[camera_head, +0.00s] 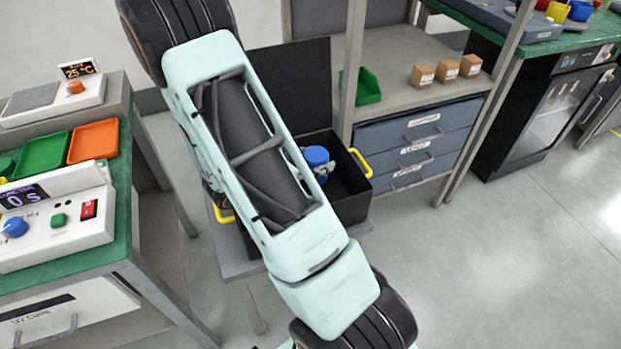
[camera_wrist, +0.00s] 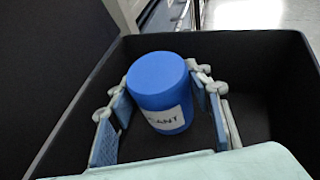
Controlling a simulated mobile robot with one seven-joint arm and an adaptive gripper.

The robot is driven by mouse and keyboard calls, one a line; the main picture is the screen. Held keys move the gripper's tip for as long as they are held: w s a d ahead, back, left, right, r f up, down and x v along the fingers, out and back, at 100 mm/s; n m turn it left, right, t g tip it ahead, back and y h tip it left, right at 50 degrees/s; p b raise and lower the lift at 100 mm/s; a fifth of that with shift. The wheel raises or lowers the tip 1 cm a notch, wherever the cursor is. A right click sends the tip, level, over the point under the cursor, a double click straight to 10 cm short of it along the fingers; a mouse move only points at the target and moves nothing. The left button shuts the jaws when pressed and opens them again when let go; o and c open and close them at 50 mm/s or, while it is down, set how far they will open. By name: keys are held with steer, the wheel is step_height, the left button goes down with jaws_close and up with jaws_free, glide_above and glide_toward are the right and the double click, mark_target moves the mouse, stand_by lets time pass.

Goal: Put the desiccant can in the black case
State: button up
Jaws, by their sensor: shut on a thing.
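The desiccant can is a blue cylinder with a white label, its visible letters ending in "ANT"; it shows in the wrist view (camera_wrist: 158,85) and in the head view (camera_head: 316,157). My gripper (camera_wrist: 163,105) is shut on the can, with a finger on each side of it. The can is upright or nearly so, inside the walls of the open black case (camera_wrist: 272,42). The case also shows in the head view (camera_head: 352,207), with its lid raised and yellow latches. I cannot tell whether the can touches the case floor. My arm hides much of the case in the head view.
The case stands on a small grey table (camera_head: 238,262). Its raised lid (camera_head: 290,85) stands at the back. A shelf (camera_head: 400,58) with small boxes and a green bin (camera_head: 366,88) is behind right. A green-topped bench (camera_head: 75,262) with devices and trays is at left.

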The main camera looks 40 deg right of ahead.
step_height(320, 180, down, 4)
steer(key=shift+f+b, duration=0.25)
steer(key=shift+b, duration=0.3)
steer(key=shift+r, duration=0.1)
steer(key=o, duration=1.3)
steer(key=shift+r, duration=0.1)
steer(key=p+v, duration=0.1)
steer(key=v, duration=0.6)
steer(key=shift+a+p, duration=0.25)
steer(key=shift+p, duration=0.05)
